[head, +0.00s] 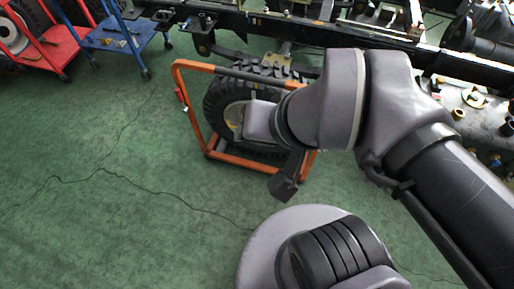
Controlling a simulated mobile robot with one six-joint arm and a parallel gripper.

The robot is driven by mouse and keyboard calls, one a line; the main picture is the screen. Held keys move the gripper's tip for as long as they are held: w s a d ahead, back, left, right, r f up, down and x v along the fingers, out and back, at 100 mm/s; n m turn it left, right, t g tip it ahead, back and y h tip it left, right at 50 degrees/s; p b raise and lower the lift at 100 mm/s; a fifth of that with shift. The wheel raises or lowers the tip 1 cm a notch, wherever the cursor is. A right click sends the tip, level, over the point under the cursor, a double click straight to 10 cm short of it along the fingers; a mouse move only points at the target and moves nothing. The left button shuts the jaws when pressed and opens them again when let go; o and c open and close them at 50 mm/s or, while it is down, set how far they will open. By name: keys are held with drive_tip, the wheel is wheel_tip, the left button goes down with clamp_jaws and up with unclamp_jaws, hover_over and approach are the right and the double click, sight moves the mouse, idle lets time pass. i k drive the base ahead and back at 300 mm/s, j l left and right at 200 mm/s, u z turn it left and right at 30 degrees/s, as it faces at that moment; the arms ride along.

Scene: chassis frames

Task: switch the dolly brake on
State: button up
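An orange wheel dolly (188,120) stands on the green floor in the middle of the head view. It holds a large black tire (214,100) with a pale hub, and a dark bar runs along its top. A small red part with a pale spot (183,98) sits on its left upright; I cannot tell whether this is the brake or how it is set. My gripper (284,188) is in front of the dolly's right side in the picture. Only one dark finger-like part shows clearly, and its opening is hidden. My arm covers the dolly's right side.
A vehicle chassis frame (270,22) runs across the back. A red cart (45,45) and a blue cart (120,38) stand at the upper left. A grey surface with small parts (470,95) lies at the right. The green floor left of the dolly is open, with a thin dark line across it.

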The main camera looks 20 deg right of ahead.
sight(185, 109)
drive_tip(key=i+j, duration=0.3)
drive_tip(key=j, duration=0.15)
drive_tip(key=i+j, duration=0.6)
drive_tip(key=j, duration=0.25)
drive_tip(key=i+j+z, duration=0.1)
drive_tip(key=i+j, duration=0.45)
drive_tip(key=j, duration=0.3)
drive_tip(key=i+j, duration=0.3)
drive_tip(key=j, duration=0.15)
